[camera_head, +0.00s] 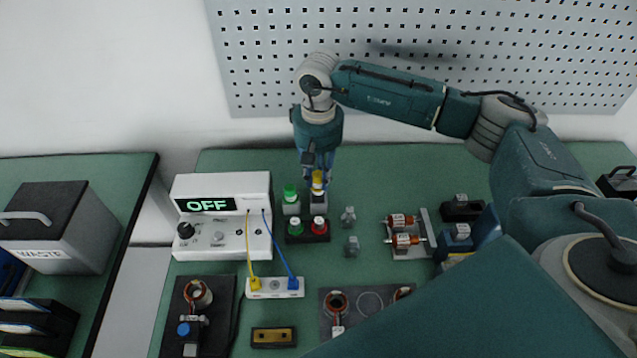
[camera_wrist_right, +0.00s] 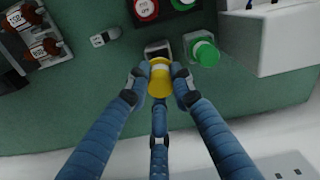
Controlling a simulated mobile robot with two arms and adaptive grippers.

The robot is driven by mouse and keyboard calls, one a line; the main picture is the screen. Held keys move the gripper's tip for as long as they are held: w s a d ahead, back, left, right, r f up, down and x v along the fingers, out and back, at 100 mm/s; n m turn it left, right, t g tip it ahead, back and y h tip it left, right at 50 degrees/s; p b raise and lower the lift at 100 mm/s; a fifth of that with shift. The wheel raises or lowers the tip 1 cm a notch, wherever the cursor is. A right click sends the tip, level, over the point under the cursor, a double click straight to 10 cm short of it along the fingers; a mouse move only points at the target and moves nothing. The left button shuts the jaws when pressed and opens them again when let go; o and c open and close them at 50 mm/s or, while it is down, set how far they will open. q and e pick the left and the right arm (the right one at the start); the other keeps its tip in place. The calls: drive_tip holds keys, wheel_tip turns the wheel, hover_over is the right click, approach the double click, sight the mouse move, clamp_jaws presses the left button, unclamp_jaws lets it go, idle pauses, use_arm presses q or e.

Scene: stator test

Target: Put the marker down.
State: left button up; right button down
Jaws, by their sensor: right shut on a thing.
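The yellow marker (camera_head: 318,180) is between the fingers of my right gripper (camera_head: 319,170), at the back of the green table. In the right wrist view, the fingers (camera_wrist_right: 159,75) are shut on the yellow marker (camera_wrist_right: 160,84) from both sides. A grey holder block (camera_head: 318,198) is just below the marker; it also shows in the right wrist view (camera_wrist_right: 157,49). I cannot tell whether the marker's lower end is inside the block or above it. A green-topped piece (camera_head: 290,192) stands in a similar block beside it. My left gripper is out of view.
A box with red and green buttons (camera_head: 307,229) stands just in front of the holder blocks. The white tester reading OFF (camera_head: 225,216) is to the left. Small grey pieces (camera_head: 348,215) and a rack with copper-coloured coils (camera_head: 408,236) are to the right.

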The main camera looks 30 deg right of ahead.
sight(319, 189)
wheel_tip(319, 189, down, 4)
drive_tip(key=shift+d+r+p, duration=0.1)
drive_tip(key=shift+r+p, duration=0.1)
drive_tip(key=shift+p, duration=0.25)
drive_tip(key=shift+f, duration=0.15)
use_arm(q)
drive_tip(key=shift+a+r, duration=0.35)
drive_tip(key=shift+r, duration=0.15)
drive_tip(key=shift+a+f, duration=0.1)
use_arm(e)
drive_tip(key=shift+f+b, duration=0.4)
drive_tip(key=shift+b, duration=0.15)
drive_tip(key=c, duration=1.5)
unclamp_jaws()
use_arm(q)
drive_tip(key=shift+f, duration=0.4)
